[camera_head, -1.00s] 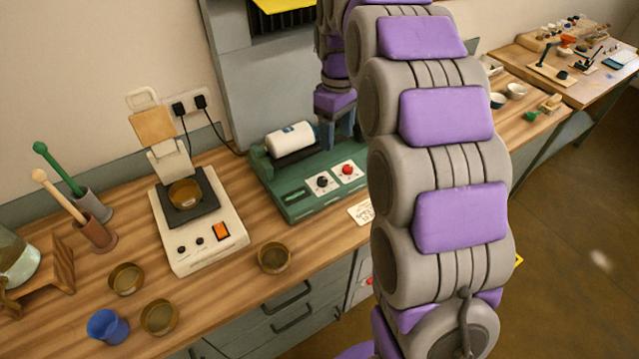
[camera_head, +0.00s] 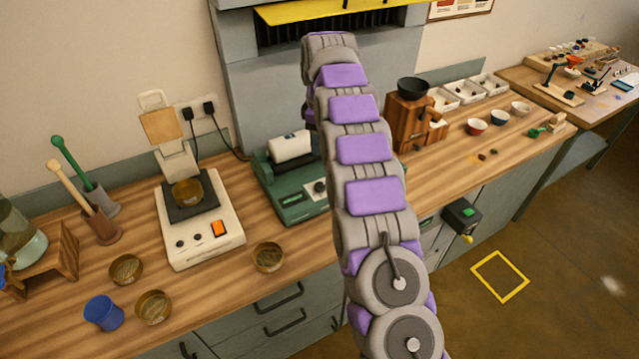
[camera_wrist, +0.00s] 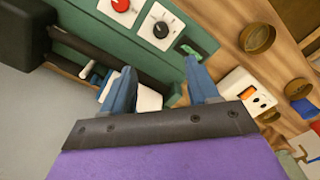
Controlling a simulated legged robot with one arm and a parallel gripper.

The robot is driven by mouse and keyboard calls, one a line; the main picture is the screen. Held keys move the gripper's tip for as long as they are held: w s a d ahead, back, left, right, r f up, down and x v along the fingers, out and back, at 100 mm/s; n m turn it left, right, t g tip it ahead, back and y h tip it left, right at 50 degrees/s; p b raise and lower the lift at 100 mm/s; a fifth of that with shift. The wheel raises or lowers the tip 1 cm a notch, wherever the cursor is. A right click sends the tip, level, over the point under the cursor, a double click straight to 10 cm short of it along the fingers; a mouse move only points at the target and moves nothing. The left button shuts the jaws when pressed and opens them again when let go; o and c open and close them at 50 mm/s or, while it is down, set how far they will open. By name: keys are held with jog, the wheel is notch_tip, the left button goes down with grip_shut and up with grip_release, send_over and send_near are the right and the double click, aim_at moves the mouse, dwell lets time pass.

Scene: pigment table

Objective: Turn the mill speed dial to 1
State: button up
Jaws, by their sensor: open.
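The green mill (camera_head: 285,196) stands on the bench with a white jar (camera_head: 291,146) on its rollers. A black dial (camera_head: 319,187) on a white plate shows at its front, partly beside my arm. In the wrist view, the black dial (camera_wrist: 160,31) and a red knob (camera_wrist: 121,5) sit on the green panel; I cannot read the dial's setting. My gripper (camera_wrist: 160,66) is open and empty, its blue fingers apart. The fingertips appear below the black dial in that view and do not touch it. In the head view my arm hides the gripper and the red knob.
A white scale (camera_head: 205,235) stands left of the mill, with several brass dishes (camera_head: 268,257) and a blue cup (camera_head: 103,312) nearby. A brown grinder (camera_head: 408,125) stands to the right.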

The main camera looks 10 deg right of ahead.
aim_at(320, 185)
notch_tip(320, 185, down, 17)
jog(key=b, duration=0.3)
jog(key=shift+r+b, duration=0.2)
jog(key=shift+b, duration=0.1)
jog(key=c, duration=1)
